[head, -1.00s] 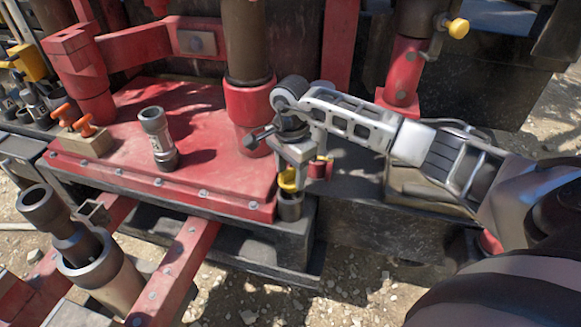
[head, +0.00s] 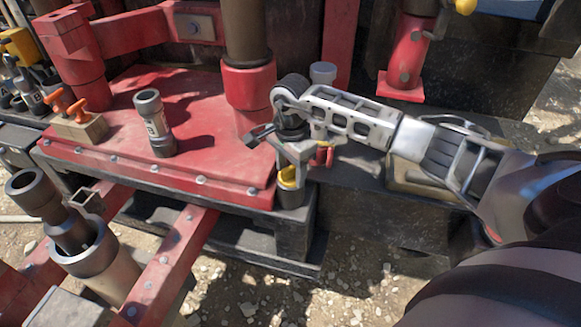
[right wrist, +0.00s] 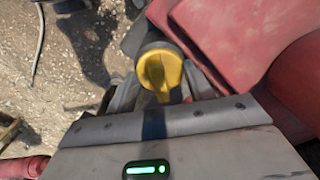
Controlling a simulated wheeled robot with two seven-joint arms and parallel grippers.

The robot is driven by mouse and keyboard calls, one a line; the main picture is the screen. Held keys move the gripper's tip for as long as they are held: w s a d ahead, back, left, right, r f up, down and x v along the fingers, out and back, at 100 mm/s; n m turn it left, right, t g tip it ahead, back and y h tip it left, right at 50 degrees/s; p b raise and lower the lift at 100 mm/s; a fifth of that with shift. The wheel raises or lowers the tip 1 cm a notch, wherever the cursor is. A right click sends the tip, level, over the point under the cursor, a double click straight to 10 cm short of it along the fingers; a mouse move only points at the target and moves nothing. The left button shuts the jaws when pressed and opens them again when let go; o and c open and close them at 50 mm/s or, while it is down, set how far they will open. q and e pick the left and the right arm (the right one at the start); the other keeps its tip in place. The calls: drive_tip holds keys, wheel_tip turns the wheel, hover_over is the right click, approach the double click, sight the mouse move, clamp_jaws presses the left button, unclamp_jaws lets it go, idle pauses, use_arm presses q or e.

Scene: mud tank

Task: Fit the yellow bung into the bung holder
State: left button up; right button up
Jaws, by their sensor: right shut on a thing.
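The yellow bung (head: 287,178) is between the fingers of my right gripper (head: 291,168), which is shut on it. The bung holder, a dark short cup (head: 291,196), stands at the front right corner by the red plate. The bung is upright at the cup's mouth; how deep it sits is hidden by the gripper. In the right wrist view the bung (right wrist: 160,70) shows its round yellow top with a raised grip bar, between the finger ends, with a grey rim around its far side. My left gripper is not in view.
A red plate (head: 215,165) carries a grey cylinder (head: 154,122) and a block with orange handles (head: 80,127). A red post (head: 248,82) rises behind my right gripper. A small red cylinder (head: 325,155) is close at its right. Gravel ground lies in front.

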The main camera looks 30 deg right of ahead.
drive_tip(key=o, duration=1)
drive_tip(key=shift+o, duration=0.2)
drive_tip(key=shift+r, duration=0.1)
wheel_tip(320, 180, up, 16)
drive_tip(key=b, duration=0.1)
